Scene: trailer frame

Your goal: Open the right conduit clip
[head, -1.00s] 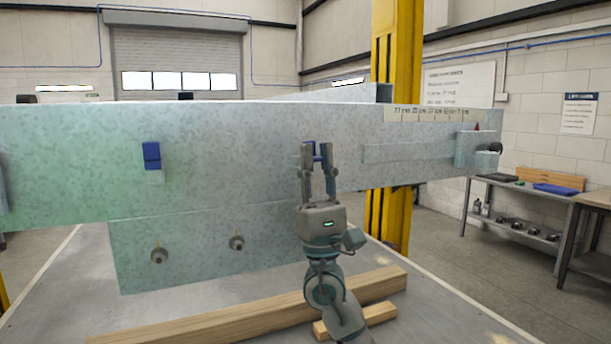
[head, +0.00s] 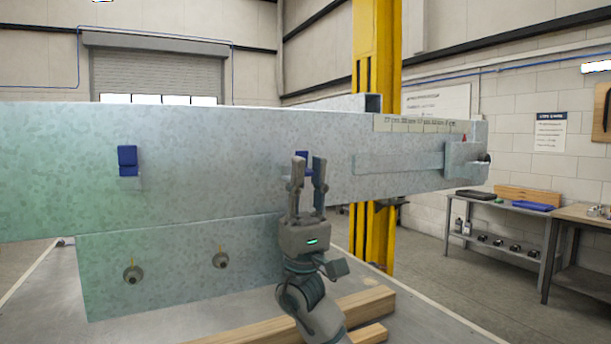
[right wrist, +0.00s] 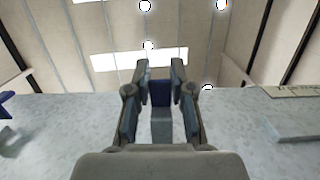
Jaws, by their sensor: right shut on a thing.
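The right conduit clip is a small blue piece (head: 304,156) on the face of a grey metal beam (head: 220,150), partly hidden by my fingers in the head view. My right gripper (head: 309,166) is upright in front of it. In the right wrist view, the blue part of the clip (right wrist: 161,93) stands above a grey part, between the fingers of my right gripper (right wrist: 160,78), which are shut on it. Whether the clip is open cannot be told. A second blue clip (head: 128,157) is on the beam at the left. My left gripper is not in view.
Two round fittings with yellow tips (head: 220,260) stick out of the lower panel (head: 180,245). Wooden beams (head: 365,305) lie on the surface below my right arm. A yellow post (head: 376,60) stands behind the beam. Benches (head: 510,225) are far right.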

